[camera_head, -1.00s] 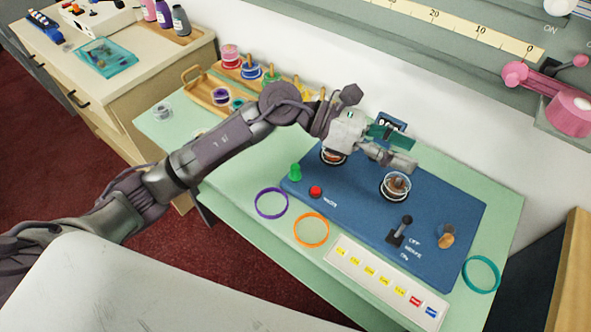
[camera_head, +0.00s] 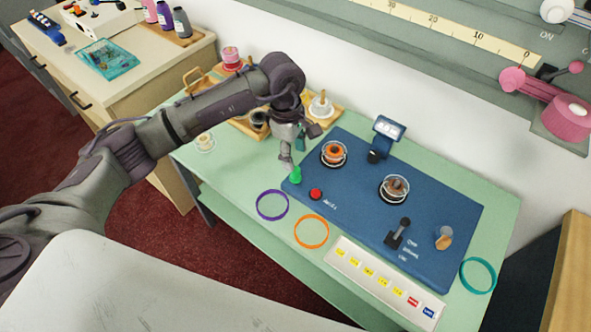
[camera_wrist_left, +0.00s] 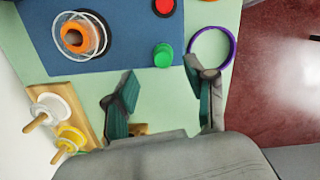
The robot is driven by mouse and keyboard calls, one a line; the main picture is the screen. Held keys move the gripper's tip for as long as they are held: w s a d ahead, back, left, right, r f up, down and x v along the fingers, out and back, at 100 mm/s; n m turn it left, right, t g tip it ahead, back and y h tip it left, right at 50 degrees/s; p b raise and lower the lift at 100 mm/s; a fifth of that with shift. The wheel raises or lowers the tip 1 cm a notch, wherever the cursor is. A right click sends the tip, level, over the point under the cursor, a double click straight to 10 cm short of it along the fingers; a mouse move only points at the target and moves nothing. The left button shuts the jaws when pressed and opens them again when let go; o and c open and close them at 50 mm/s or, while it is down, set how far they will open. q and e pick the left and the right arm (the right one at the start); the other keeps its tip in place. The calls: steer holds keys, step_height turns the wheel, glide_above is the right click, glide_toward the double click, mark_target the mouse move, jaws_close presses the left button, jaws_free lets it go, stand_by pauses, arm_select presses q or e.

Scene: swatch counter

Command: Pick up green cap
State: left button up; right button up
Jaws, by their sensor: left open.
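The green cap (camera_head: 295,175) stands at the left corner of the blue panel (camera_head: 350,215), beside a red button (camera_head: 316,194). My left gripper (camera_head: 288,163) points down just behind and above the cap. In the left wrist view, the cap (camera_wrist_left: 163,54) shows whole, ahead of the space between the open, empty fingers (camera_wrist_left: 166,88). I cannot tell how high the fingers are above it. My right gripper is not in view.
A purple ring (camera_head: 272,205) and an orange ring (camera_head: 311,231) lie in front of the panel. Clear jars with an orange spool (camera_head: 333,153) and a brown one (camera_head: 395,188) stand on it, with a black lever (camera_head: 400,233). A wooden tray (camera_head: 247,125) is behind.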

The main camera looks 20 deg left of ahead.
mark_target(296, 169)
arm_select(q)
steer(key=f, duration=0.1)
steer(key=f+p, duration=0.1)
steer(key=f, duration=0.1)
steer(key=f+p, duration=0.1)
steer(key=f, duration=0.1)
steer(key=shift+s+d+f, duration=0.2)
steer(key=shift+s+d, duration=0.1)
steer(key=shift+f, duration=0.2)
steer(key=c, duration=0.8)
